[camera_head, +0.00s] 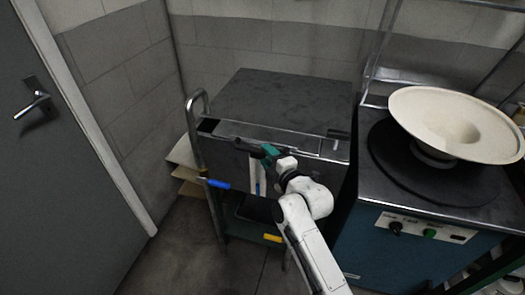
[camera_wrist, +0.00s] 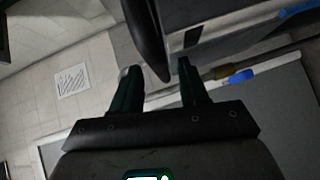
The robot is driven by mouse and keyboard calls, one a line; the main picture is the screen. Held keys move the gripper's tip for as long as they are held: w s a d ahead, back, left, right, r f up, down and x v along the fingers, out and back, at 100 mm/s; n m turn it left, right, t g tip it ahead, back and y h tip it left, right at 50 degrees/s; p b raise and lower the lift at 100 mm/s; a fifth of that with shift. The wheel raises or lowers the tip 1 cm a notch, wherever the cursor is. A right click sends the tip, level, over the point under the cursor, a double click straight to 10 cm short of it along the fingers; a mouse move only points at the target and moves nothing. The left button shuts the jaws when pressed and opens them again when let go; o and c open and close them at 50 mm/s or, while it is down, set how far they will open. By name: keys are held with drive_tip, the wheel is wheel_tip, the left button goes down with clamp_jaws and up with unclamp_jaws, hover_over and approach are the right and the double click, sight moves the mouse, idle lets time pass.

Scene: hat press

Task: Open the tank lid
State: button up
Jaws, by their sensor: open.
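The tank on the wheeled cart has a dark grey flat top, which I take to be the lid (camera_head: 285,95); it looks closed. A dark handle bar (camera_head: 246,145) runs along its front edge. My gripper (camera_head: 268,150) is at this front edge, close to the bar. In the wrist view my gripper (camera_wrist: 157,68) is open, and the end of the dark handle (camera_wrist: 146,40) shows between its fingers. I cannot tell whether a finger touches the handle.
A steam press table (camera_head: 395,190) with a pale hat (camera_head: 455,125) stands close on the right. A grey door (camera_head: 60,170) is at far left. Some floor between door and cart is clear.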

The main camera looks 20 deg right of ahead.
drive_tip(key=shift+x, duration=1.7)
clamp_jaws()
